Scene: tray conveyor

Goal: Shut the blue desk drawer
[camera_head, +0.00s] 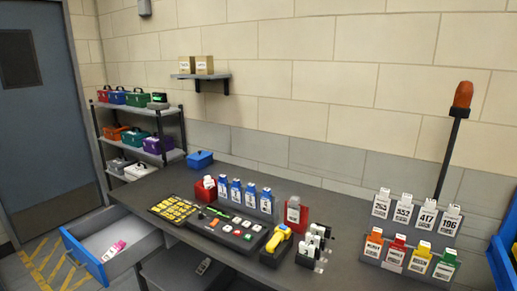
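The blue-fronted desk drawer (84,257) is at the lower left, pulled out from under the dark desk (342,216). Its grey inside is visible from above. A pink and white item (114,250) lies in it. The blue front panel faces left, away from the desk. Neither of my grippers shows in the head view.
The desk top holds a control panel (226,228), a yellow device (276,239), blue holders and several numbered tags (402,212). A shelf rack (112,143) with coloured boxes stands behind the drawer. Striped floor lies left of the drawer. A blue bin (501,262) is at the right edge.

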